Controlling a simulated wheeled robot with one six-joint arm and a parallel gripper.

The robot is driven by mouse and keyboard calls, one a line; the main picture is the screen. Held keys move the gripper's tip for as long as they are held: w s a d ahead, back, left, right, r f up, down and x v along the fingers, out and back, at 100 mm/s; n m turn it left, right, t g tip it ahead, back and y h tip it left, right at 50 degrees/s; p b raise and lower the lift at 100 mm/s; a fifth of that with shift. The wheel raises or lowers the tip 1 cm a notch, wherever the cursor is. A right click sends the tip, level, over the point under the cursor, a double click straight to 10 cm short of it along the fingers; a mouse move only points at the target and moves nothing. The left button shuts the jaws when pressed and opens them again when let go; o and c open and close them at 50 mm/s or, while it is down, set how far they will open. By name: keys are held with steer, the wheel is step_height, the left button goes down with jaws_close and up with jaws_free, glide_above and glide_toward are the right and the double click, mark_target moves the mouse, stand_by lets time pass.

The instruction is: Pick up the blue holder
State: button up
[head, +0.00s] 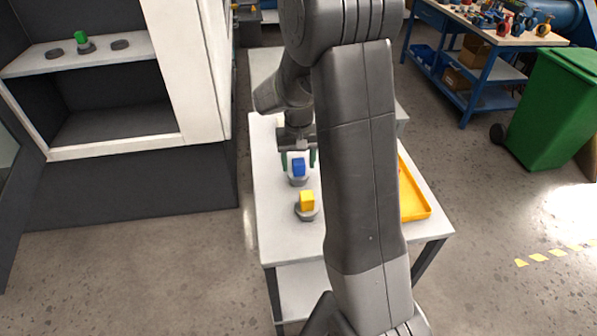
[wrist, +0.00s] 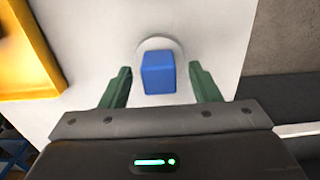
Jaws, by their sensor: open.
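The blue holder (head: 298,167) is a blue block on a round grey base, standing upright on the white table (head: 280,240). It also shows in the wrist view (wrist: 158,73), between and just beyond the two green fingers. My gripper (head: 298,158) is open over the table, at the holder, with one finger on either side. In the wrist view my gripper (wrist: 163,80) has a visible gap between each finger and the blue block. My arm hides part of the table to the right.
A yellow holder (head: 307,202) stands just in front of the blue one. A yellow tray (head: 414,190) lies at the table's right side. A shelf (head: 100,55) at left holds a green holder (head: 82,40). A green bin (head: 553,110) and workbench (head: 490,38) stand at right.

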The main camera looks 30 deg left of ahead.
steer(key=shift+f, duration=0.35)
steer(key=shift+r, duration=0.1)
jaws_close()
